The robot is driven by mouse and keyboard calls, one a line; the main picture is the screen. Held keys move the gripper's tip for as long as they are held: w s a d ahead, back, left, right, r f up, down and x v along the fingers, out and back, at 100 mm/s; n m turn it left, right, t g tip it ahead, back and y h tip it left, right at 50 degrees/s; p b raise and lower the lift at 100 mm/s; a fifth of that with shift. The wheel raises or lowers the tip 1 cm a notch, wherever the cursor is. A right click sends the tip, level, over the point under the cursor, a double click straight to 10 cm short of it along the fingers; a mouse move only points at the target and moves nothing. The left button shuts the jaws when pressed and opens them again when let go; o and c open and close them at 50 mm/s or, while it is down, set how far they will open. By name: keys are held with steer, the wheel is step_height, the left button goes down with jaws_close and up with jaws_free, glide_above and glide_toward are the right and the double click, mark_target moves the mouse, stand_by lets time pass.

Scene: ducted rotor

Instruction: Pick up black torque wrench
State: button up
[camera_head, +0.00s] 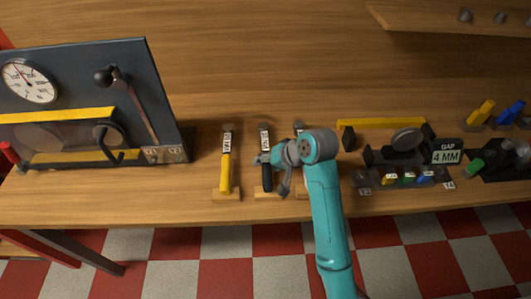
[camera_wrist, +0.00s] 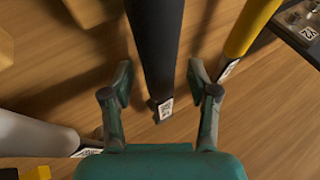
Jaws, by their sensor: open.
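The black torque wrench (camera_head: 267,181) lies on the wooden bench, second from the left in a row of wrenches. Its upper part carries a white label, and my gripper covers some of it in the head view. In the wrist view its black handle (camera_wrist: 155,45) runs down from the top edge between my fingers, with a small tag at its lower end. My gripper (camera_wrist: 160,85) is open, one finger on each side of the handle, with visible gaps. In the head view my gripper (camera_head: 273,172) is over the wrench.
A yellow wrench (camera_head: 225,172) lies close to the left; it is at upper right in the wrist view (camera_wrist: 250,25). A grey-white handle (camera_wrist: 35,135) lies on the other side. A dark gauge panel (camera_head: 150,70) stands left, and a gap fixture (camera_head: 400,150) stands right.

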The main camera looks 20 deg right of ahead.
steer(key=shift+w+a+f, duration=0.1)
steer(key=shift+w+f, duration=0.1)
steer(key=shift+f, duration=0.15)
jaws_close()
steer(key=shift+r, duration=0.15)
